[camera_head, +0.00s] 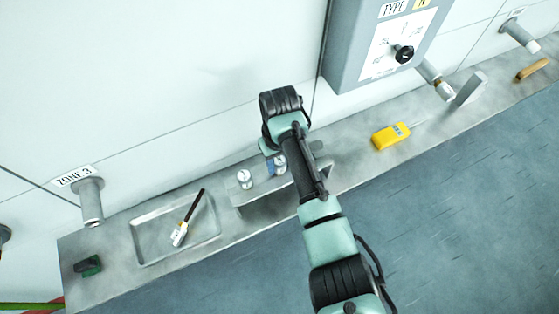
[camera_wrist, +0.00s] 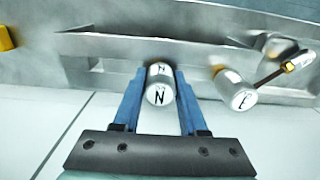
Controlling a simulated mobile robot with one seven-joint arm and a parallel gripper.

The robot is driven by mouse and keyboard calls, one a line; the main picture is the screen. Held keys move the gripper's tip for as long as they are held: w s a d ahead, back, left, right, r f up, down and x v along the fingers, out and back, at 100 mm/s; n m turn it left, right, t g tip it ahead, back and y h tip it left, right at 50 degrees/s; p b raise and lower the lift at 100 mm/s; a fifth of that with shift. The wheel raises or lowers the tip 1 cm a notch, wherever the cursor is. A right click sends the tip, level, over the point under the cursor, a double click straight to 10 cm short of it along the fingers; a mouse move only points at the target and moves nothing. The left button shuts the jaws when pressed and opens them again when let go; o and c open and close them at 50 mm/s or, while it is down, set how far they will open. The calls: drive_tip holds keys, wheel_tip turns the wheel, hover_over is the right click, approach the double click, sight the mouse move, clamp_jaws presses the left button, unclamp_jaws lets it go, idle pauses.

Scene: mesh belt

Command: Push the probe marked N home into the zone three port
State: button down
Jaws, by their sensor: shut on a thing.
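The probe marked N (camera_wrist: 159,88) is a white, round-ended cylinder with black lettering in the wrist view. My gripper (camera_wrist: 160,80) has its two blue fingers shut on its sides. In the head view my gripper (camera_head: 274,166) is at the grey rack (camera_head: 262,209), partly behind my arm. The zone three port (camera_head: 91,205) is a grey pipe stub under a ZONE 3 label, at far left. Whether the N probe still touches the rack is hidden.
A metal tray (camera_head: 143,244) on the ledge holds a black-handled tool (camera_head: 188,220) with a white end, between the rack and the port. A dark green block (camera_head: 89,266) lies at far left. A yellow device (camera_head: 390,136) and a grey panel (camera_head: 350,50) are right.

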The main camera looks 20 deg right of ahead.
idle(0.4)
wheel_tip(320, 180, up, 13)
drive_tip(key=p, duration=1.2)
drive_tip(key=shift+f+p, duration=0.2)
drive_tip(key=shift+p, duration=0.15)
idle(0.6)
